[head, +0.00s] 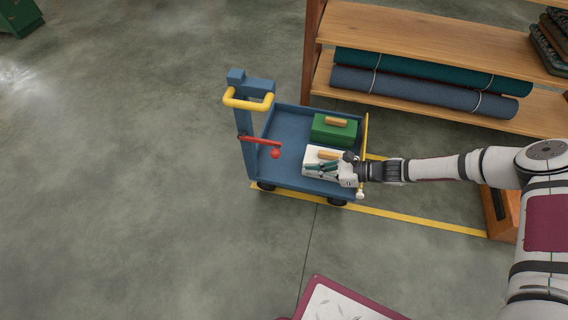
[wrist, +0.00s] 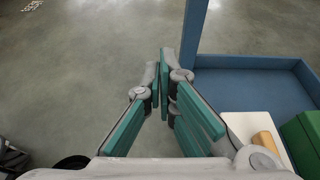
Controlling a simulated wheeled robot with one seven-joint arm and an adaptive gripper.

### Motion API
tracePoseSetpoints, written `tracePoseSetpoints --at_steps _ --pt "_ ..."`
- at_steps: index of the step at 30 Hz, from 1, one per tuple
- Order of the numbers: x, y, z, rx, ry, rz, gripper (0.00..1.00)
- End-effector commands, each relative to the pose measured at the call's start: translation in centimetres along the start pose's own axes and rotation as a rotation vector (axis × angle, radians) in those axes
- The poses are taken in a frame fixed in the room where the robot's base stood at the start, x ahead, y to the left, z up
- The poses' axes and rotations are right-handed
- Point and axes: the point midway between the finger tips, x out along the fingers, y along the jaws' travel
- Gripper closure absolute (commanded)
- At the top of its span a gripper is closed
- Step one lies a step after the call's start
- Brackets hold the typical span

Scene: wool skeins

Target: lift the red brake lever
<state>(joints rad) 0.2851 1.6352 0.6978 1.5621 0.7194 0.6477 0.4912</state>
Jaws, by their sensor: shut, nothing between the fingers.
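The red brake lever (head: 260,141) sticks out to the right from the blue post (head: 243,120) of a blue cart (head: 283,117), with a red knob (head: 275,153) at its end. My gripper (head: 308,167) is to the right of the knob, apart from it, over the white box in the cart. Its teal fingers are together and hold nothing. In the wrist view the fingertips (wrist: 164,62) meet at the centre, left of the cart post (wrist: 194,30). The red lever does not show in the wrist view.
A white box (head: 315,155) and a green box (head: 334,130), both with wooden handles, sit in the cart. A yellow push handle (head: 248,103) tops the post. Wooden shelves (head: 420,45) with rolled textiles stand behind. The floor left of the cart is clear.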

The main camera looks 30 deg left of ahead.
Motion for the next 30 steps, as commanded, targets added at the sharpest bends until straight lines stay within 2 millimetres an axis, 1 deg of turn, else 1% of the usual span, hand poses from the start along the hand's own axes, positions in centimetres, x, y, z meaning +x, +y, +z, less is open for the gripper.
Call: tracePoseSetpoints --at_steps 7,11,14,21,25,27,30 --pt "0.3 0.0 0.0 -0.001 0.0 0.001 1.0" --pt "1.5 0.1 0.0 -0.002 0.0 0.003 1.0" --pt "3.2 0.1 -0.1 -0.002 -0.001 0.003 1.0" --pt "8.0 0.1 -0.2 -0.001 -0.001 0.003 1.0" --pt "10.4 0.1 -0.2 -0.002 0.0 0.003 1.0" --pt "9.6 -0.1 1.1 -0.004 0.001 -0.001 1.0" --pt "9.2 0.0 2.4 -0.005 0.001 0.001 1.0"
